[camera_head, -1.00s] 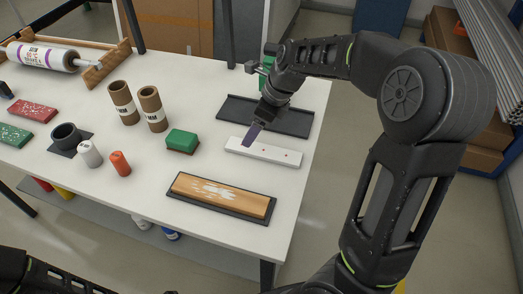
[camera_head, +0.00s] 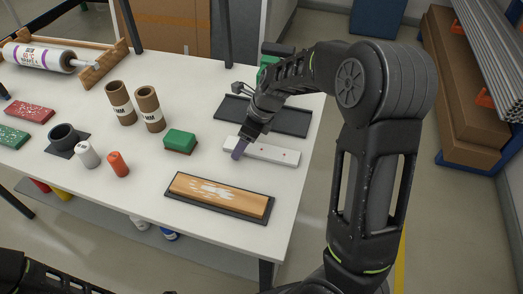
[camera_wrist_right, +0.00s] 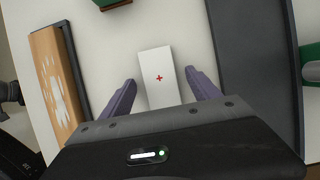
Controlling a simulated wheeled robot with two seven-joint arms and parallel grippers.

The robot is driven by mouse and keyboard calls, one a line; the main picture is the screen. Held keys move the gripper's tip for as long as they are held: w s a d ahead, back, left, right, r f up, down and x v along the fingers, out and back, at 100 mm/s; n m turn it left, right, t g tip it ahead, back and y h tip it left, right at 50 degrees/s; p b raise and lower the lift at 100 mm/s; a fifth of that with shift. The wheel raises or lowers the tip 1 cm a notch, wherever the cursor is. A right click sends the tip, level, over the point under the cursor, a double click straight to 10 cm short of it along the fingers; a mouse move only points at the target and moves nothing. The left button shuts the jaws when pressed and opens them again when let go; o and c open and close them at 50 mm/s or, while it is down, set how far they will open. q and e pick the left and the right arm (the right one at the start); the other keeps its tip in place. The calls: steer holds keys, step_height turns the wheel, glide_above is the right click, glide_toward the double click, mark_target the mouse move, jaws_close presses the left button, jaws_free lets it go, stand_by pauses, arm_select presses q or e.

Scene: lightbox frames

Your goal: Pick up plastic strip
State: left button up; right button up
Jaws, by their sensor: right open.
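The plastic strip (camera_head: 272,153) is a flat white bar with small red marks, lying on the white table near its right edge. In the right wrist view, the strip (camera_wrist_right: 157,68) shows a red cross and lies between the two purple fingers. My right gripper (camera_head: 240,149) is over the strip's left end in the head view, partly hiding it. In the right wrist view the gripper (camera_wrist_right: 162,79) is open, with one finger on either side of the strip and gaps between. I cannot tell its exact height above the table. My left gripper is out of view.
A wooden block on a dark base (camera_head: 219,193) lies in front of the strip. A dark tray (camera_head: 288,121) lies behind it. A green-topped block (camera_head: 180,140) is to the left, with cardboard tubes (camera_head: 149,107) beyond. The table's right edge is close.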

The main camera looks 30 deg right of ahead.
steer(key=shift+f, duration=0.1)
steer(key=shift+c, duration=0.2)
stand_by(0.6)
steer(key=c, duration=1.5)
